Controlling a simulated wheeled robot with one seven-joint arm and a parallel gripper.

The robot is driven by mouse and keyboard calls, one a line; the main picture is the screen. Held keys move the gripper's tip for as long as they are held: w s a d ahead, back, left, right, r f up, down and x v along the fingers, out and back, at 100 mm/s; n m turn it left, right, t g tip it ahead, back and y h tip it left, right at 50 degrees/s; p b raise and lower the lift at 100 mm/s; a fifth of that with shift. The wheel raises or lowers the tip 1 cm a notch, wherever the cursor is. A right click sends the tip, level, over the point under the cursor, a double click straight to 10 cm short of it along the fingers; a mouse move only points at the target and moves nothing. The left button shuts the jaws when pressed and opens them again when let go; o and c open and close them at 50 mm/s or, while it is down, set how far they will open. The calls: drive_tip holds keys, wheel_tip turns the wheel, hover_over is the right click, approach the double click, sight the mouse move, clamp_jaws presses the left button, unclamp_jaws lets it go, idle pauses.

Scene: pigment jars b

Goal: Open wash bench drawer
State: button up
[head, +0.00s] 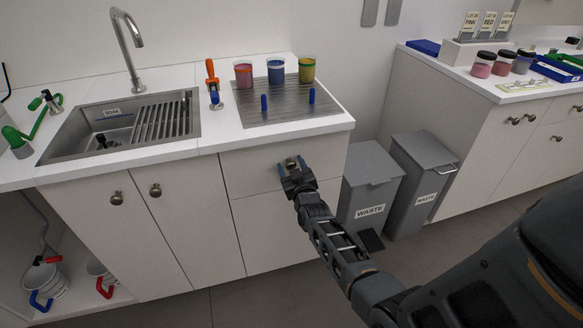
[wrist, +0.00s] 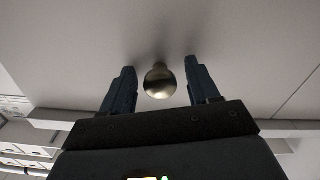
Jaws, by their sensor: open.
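The wash bench (head: 205,142) stands at the left with a sink in its white top. Its drawer (head: 248,170) is the upper front panel at the right end, and it looks shut, flush with the panel below. A round brass knob (head: 291,162) sits on the drawer front. My gripper (head: 292,167) is at the drawer front with its jaws around the knob. In the wrist view the knob (wrist: 160,81) is between the two open fingers (wrist: 159,84), with a gap on each side. Part of the knob is hidden behind my gripper in the head view.
Two grey waste bins (head: 370,185) stand on the floor right of the drawer, close to my arm. Jars of coloured pigment (head: 275,70) stand on the draining rack above. Floor in front of the drawer is partly clear.

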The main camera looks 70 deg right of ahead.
clamp_jaws()
idle(0.5)
